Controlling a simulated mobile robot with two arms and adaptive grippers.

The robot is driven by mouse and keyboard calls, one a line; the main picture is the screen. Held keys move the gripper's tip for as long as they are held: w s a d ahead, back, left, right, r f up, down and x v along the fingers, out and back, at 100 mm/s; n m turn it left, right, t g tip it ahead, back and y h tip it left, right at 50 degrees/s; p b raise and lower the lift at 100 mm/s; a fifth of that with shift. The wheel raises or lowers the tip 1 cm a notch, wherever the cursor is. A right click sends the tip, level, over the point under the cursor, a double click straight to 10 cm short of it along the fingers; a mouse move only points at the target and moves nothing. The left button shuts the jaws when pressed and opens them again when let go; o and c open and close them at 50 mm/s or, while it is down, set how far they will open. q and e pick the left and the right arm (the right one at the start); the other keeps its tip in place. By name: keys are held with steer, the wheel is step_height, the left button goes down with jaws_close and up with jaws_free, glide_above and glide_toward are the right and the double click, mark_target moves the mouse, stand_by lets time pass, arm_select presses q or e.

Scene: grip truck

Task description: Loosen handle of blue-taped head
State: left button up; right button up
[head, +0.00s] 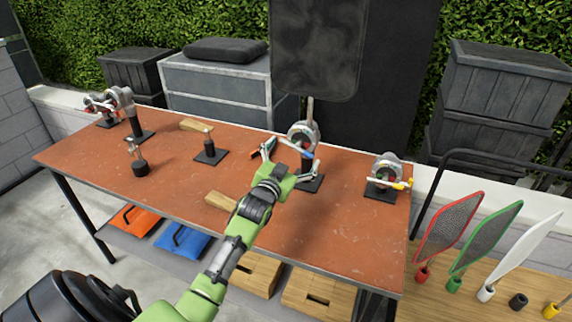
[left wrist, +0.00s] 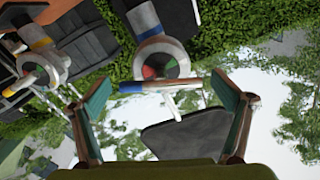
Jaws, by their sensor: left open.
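The blue-taped head (head: 303,133) is a grey round clamp on a black stand at the back middle of the table. A rod from it carries a dark flag (head: 318,45). Its handle (head: 296,149) has a blue end. In the left wrist view, the head (left wrist: 160,62) and blue-taped handle (left wrist: 138,88) are in front of my fingers. My left gripper (head: 291,161) is open, with one finger on each side of the handle region. In the wrist view the handle lies between the fingers (left wrist: 162,92), with no clear contact. My right gripper is not in view.
A yellow-taped head (head: 387,166) stands to the right. Red-taped heads (head: 104,105) and small stands (head: 209,150) are at the left. Wooden blocks (head: 220,201) lie on the table (head: 150,180). Coloured-rim flags (head: 447,230) stand at the right.

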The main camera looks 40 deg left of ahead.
arm_select(q)
steer(key=v, duration=1)
steer(key=shift+s, duration=0.25)
